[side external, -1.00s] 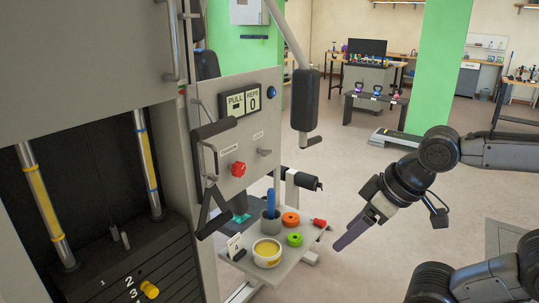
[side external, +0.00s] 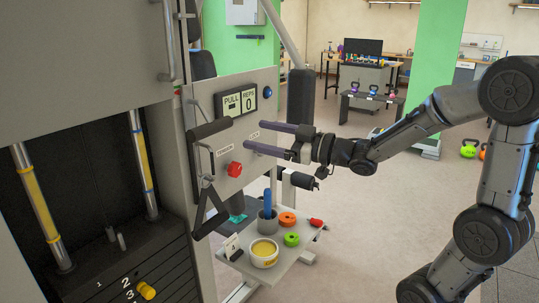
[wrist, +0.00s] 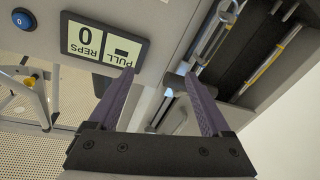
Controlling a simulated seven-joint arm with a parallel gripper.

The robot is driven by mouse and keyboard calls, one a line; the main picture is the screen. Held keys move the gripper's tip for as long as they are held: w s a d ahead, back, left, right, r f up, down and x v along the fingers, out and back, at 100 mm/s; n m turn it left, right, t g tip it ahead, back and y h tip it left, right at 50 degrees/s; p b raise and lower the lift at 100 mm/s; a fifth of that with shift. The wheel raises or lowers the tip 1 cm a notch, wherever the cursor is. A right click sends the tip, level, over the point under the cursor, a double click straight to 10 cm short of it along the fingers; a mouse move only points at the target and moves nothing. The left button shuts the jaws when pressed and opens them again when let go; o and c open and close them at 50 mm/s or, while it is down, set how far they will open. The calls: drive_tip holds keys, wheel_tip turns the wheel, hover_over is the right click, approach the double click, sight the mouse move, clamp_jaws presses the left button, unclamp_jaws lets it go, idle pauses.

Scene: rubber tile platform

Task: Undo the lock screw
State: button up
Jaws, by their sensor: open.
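The grey machine panel (side external: 215,125) carries a LOCK label, with the lower finger of my gripper (side external: 254,137) crossing just below it. The small grey lock screw is not visible now; that finger appears to cover its place. A red knob (side external: 235,169) sits lower left, near the TENSION label. My gripper is open and empty, its two long purple fingers pointing left at the panel. I cannot tell whether they touch it. In the wrist view my gripper (wrist: 159,78) also shows open, with no screw visible between the fingers.
The PULL/REPS display (side external: 240,101) is above the fingers and appears upside down in the wrist view (wrist: 103,40). A blue button (side external: 267,91) is beside it. A small shelf (side external: 292,259) below holds a cup, a tub, coloured rings and a red-handled tool.

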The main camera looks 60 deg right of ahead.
drive_tip(key=s+d+f+m+h, duration=0.1)
drive_tip(key=s+d+f+m, duration=0.15)
drive_tip(key=d+f, duration=0.5)
drive_tip(key=s+d+f+m+h, duration=0.25)
drive_tip(key=d+f, duration=0.35)
drive_tip(key=d, duration=0.3)
drive_tip(key=w, duration=1.4)
drive_tip(key=shift+w+a+r+y, duration=0.2)
drive_tip(key=shift+w+y, duration=0.05)
drive_tip(key=shift+y, duration=0.1)
clamp_jaws()
